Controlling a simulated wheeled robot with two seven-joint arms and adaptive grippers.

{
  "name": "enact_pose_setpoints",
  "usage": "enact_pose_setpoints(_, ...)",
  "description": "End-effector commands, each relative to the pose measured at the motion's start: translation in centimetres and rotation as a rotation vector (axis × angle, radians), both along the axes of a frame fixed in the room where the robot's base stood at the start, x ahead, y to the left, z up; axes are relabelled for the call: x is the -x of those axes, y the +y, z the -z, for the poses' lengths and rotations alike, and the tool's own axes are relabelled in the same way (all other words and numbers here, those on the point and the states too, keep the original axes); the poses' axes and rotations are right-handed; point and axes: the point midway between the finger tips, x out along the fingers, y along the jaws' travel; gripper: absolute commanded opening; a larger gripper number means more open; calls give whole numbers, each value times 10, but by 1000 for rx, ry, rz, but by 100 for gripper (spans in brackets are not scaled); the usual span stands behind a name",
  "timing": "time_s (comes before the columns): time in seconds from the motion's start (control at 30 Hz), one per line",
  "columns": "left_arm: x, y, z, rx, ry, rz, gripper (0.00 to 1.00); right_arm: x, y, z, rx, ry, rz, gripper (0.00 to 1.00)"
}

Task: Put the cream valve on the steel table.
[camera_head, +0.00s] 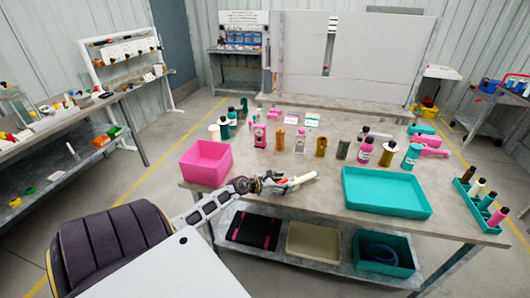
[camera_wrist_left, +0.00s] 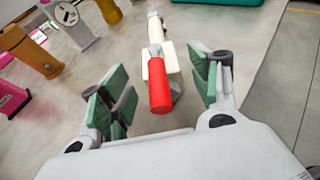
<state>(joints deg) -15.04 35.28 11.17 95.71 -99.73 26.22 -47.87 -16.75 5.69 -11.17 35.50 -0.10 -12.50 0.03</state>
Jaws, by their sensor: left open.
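The cream valve (camera_wrist_left: 155,40) has a cream body and a red end (camera_wrist_left: 158,88) pointing toward my left gripper (camera_wrist_left: 160,86). My left gripper (camera_head: 283,184) is open, low over that edge. Its green-padded fingers stand on both sides of the red end, with visible gaps. My right gripper is not in view.
A pink bin (camera_head: 205,163) stands to the left on the table and a teal tray (camera_head: 386,192) to the right. Several bottles and cylinders, including a pink bottle (camera_head: 364,152), stand behind. A teal rack (camera_head: 482,208) is at the right end.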

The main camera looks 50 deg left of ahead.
Motion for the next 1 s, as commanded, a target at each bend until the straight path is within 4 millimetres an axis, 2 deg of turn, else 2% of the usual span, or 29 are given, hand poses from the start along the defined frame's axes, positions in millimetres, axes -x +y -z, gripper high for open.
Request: enact_pose_setpoints(1.0,65,15,-27,0,1,1,62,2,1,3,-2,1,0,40)
